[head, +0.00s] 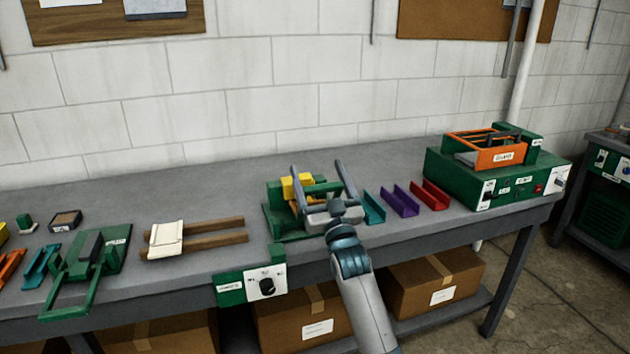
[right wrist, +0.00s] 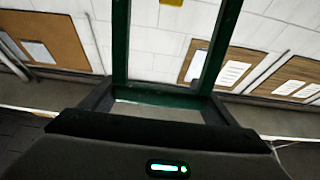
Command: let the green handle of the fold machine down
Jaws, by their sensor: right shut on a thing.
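The fold machine (head: 275,222) is the green device with a yellow block (head: 297,186) at the middle of the bench. My right gripper (head: 322,190) is in front of it, its two grey fingers pointing up and away from me. In the right wrist view, the green handle (right wrist: 160,95) is a frame of two side bars and a crossbar. The crossbar lies between the fingers, which are shut on it. In the head view my gripper hides most of the handle, so I cannot tell its exact tilt. My left gripper is not in view.
Teal, purple (head: 400,201) and red channels lie right of the machine, near the arm. A green box with an orange frame (head: 500,155) stands farther right. A control box (head: 252,285) sits at the bench's front edge. Left are wooden rails (head: 215,240) and another green device (head: 112,262).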

